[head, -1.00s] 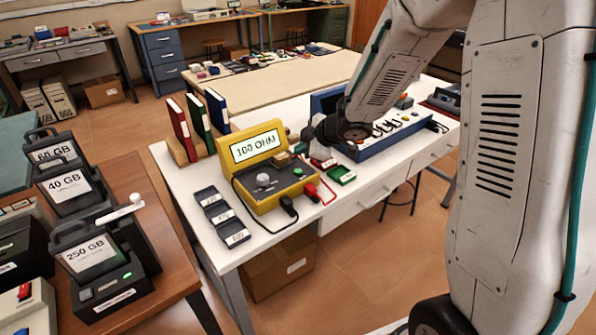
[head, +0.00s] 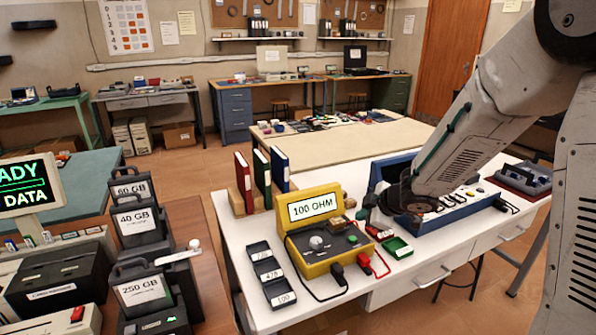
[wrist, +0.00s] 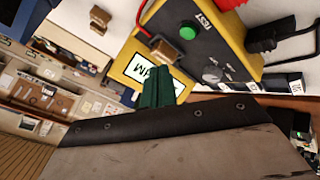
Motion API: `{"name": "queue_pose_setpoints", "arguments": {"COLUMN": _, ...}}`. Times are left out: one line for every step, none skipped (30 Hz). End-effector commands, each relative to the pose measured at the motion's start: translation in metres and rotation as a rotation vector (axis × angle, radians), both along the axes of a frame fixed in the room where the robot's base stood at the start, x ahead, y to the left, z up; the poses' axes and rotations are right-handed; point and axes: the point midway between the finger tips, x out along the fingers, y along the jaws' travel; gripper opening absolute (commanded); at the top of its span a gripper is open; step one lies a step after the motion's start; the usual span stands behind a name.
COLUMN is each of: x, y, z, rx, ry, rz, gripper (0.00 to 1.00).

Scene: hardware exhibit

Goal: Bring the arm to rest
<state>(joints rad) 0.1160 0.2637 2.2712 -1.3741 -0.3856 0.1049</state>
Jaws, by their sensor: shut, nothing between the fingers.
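My gripper (wrist: 154,86) shows in the wrist view as dark green fingers, shut and empty. They are in front of the yellow tester (wrist: 222,45) and partly cover its screen. In the head view the tester (head: 318,262) stands on the white table and reads 100 OHM. The fingertips are largely hidden in the head view.
The blue case (head: 430,220) with parts lies beneath my forearm. A green tray (head: 397,248) is near the tester's right side. Black labelled trays (head: 268,268) lie left of it. Red, green and blue binders (head: 263,178) stand behind. Drive cartridges (head: 140,290) stand at left.

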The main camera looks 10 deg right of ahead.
Motion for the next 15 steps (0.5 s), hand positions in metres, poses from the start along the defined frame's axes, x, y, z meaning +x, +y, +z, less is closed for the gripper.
{"name": "queue_pose_setpoints", "arguments": {"x": -0.001, "y": -0.011, "z": -0.004, "rx": -0.027, "ry": 0.016, "rz": -0.051, "gripper": 0.0}}
{"name": "queue_pose_setpoints", "arguments": {"x": -0.002, "y": -0.019, "z": -0.008, "rx": -0.046, "ry": 0.032, "rz": -0.095, "gripper": 0.0}}
{"name": "queue_pose_setpoints", "arguments": {"x": -0.006, "y": -0.032, "z": -0.014, "rx": -0.075, "ry": 0.057, "rz": -0.163, "gripper": 0.0}}
{"name": "queue_pose_setpoints", "arguments": {"x": -0.011, "y": -0.043, "z": -0.015, "rx": -0.098, "ry": 0.075, "rz": -0.222, "gripper": 0.0}}
{"name": "queue_pose_setpoints", "arguments": {"x": -0.016, "y": -0.054, "z": -0.013, "rx": -0.12, "ry": 0.093, "rz": -0.286, "gripper": 0.0}}
{"name": "queue_pose_setpoints", "arguments": {"x": -0.026, "y": -0.068, "z": -0.008, "rx": -0.147, "ry": 0.115, "rz": -0.375, "gripper": 0.0}}
{"name": "queue_pose_setpoints", "arguments": {"x": -0.035, "y": -0.078, "z": -0.003, "rx": -0.165, "ry": 0.135, "rz": -0.444, "gripper": 0.0}}
{"name": "queue_pose_setpoints", "arguments": {"x": -0.045, "y": -0.087, "z": 0.003, "rx": -0.18, "ry": 0.157, "rz": -0.513, "gripper": 0.0}}
{"name": "queue_pose_setpoints", "arguments": {"x": -0.061, "y": -0.097, "z": 0.012, "rx": -0.196, "ry": 0.186, "rz": -0.604, "gripper": 0.0}}
{"name": "queue_pose_setpoints", "arguments": {"x": -0.076, "y": -0.104, "z": 0.02, "rx": -0.205, "ry": 0.213, "rz": -0.672, "gripper": 0.0}}
{"name": "queue_pose_setpoints", "arguments": {"x": -0.091, "y": -0.109, "z": 0.028, "rx": -0.211, "ry": 0.241, "rz": -0.74, "gripper": 0.0}}
{"name": "queue_pose_setpoints", "arguments": {"x": -0.113, "y": -0.113, "z": 0.038, "rx": -0.211, "ry": 0.284, "rz": -0.826, "gripper": 0.0}}
{"name": "queue_pose_setpoints", "arguments": {"x": -0.13, "y": -0.114, "z": 0.045, "rx": -0.208, "ry": 0.317, "rz": -0.883, "gripper": 0.0}}
{"name": "queue_pose_setpoints", "arguments": {"x": -0.147, "y": -0.114, "z": 0.052, "rx": -0.201, "ry": 0.35, "rz": -0.937, "gripper": 0.0}}
{"name": "queue_pose_setpoints", "arguments": {"x": -0.169, "y": -0.112, "z": 0.061, "rx": -0.188, "ry": 0.396, "rz": -1.001, "gripper": 0.0}}
